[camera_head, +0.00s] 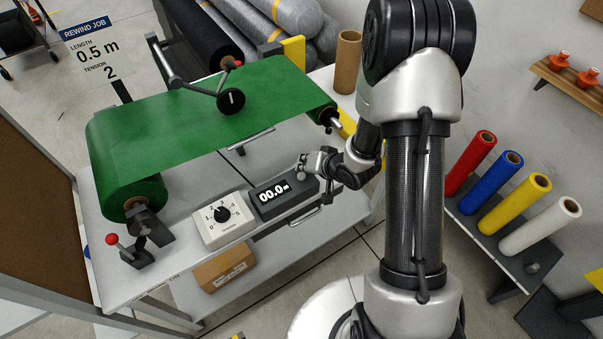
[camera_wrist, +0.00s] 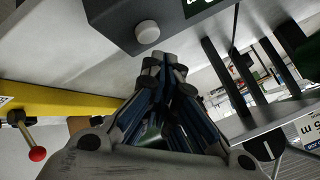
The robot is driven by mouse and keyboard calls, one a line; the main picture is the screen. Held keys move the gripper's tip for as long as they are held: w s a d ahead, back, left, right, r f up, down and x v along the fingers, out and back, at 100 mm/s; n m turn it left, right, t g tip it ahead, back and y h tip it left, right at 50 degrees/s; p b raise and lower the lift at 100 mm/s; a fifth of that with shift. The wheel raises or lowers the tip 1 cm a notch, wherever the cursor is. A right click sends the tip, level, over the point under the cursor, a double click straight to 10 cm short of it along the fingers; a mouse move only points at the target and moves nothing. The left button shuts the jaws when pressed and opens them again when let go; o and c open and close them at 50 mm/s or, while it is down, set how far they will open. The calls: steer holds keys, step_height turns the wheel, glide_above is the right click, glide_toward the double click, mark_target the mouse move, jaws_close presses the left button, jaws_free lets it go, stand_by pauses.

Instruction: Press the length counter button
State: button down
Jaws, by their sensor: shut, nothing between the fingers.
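The length counter (camera_head: 268,206) is a dark grey box on the front of the white table, its display reading 00.0 m. In the wrist view my gripper (camera_wrist: 165,62) is shut and empty, fingertips together. The button appears just beyond and slightly left of the fingertips, with a small gap in the picture. I cannot tell the true distance.
A tension dial box (camera_head: 223,218) stands left of the counter. Green sheet (camera_head: 190,118) runs between rollers behind it. A red-knobbed lever (camera_head: 113,240) is at the table's left. A sign (camera_head: 92,55) reads length 0.5 m, tension 2. Coloured rolls (camera_head: 514,203) lie at right.

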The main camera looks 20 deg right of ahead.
step_height(320, 180, up, 6)
steer(key=p, duration=0.4)
steer(key=shift+f+p, duration=0.25)
steer(key=shift+p, duration=0.05)
steer(key=shift+r, duration=0.1)
stand_by(0.3)
step_height(320, 180, up, 9)
steer(key=n+h+b, duration=0.1)
steer(key=h, duration=0.2)
glide_above(304, 174)
steer(key=d, duration=0.4)
steer(key=s+d+r+g+h+b, duration=0.1)
steer(key=s+r+h, duration=0.1)
steer(key=s+r, duration=0.5)
steer(key=s+a+r+n+g, duration=0.1)
steer(key=s+a+r, duration=0.1)
steer(key=s, duration=0.5)
steer(key=s+a+r+n+g+b, duration=0.1)
steer(key=s+a+r, duration=0.1)
steer(key=s, duration=0.5)
steer(key=s+a+r+n+y, duration=0.1)
steer(key=s+a+r, duration=0.1)
steer(key=s+r, duration=0.2)
steer(key=s, duration=0.3)
steer(key=shift+g+b, duration=0.35)
steer(key=shift+g, duration=0.05)
